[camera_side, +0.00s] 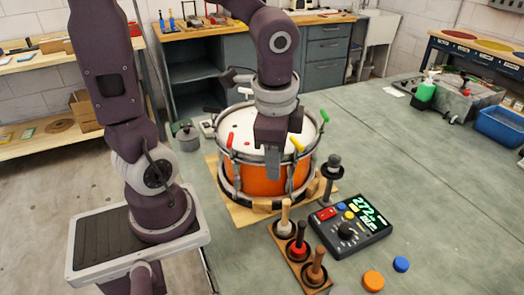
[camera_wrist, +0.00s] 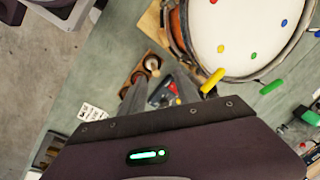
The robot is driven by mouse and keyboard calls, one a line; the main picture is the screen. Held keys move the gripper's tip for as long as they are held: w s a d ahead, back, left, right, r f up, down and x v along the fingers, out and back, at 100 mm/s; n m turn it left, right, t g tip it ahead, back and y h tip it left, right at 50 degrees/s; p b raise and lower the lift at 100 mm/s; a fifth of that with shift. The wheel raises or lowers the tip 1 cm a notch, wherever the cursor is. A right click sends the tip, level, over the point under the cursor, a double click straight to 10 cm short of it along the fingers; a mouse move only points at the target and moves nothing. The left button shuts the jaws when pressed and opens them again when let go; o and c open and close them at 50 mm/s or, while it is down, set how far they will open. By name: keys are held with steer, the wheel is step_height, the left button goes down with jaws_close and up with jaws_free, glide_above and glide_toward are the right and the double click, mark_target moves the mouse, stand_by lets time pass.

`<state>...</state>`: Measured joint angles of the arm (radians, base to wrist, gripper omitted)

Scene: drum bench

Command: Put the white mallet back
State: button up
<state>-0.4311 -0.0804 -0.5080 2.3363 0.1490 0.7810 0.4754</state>
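The white mallet (camera_side: 285,222) stands upright at the back end of a wooden rack (camera_side: 278,242), its pale handle up and its whitish head low in a dark ring. In the wrist view it shows as a pale round shape (camera_wrist: 152,63) in the rack. A red-headed mallet (camera_side: 299,243) and a brown mallet (camera_side: 316,268) stand in the same rack. My gripper (camera_side: 272,172) hangs pointing down in front of the drum, behind and above the rack. In the wrist view its two fingers (camera_wrist: 160,92) are apart, with nothing seen between them.
An orange drum (camera_side: 262,180) with colored pegs around its rim stands on a wooden board behind the rack. A black post (camera_side: 330,182) stands right of the drum. A control box (camera_side: 347,228) with a green display sits right of the rack.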

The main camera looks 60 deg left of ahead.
steer(key=s+d+r+n+t+h, duration=0.1)
steer(key=s+r+n+t, duration=0.3)
steer(key=s+r+n, duration=0.3)
steer(key=shift+s+r+h, duration=0.3)
steer(key=shift+s+r, duration=0.1)
steer(key=shift+s, duration=0.05)
stand_by(1.0)
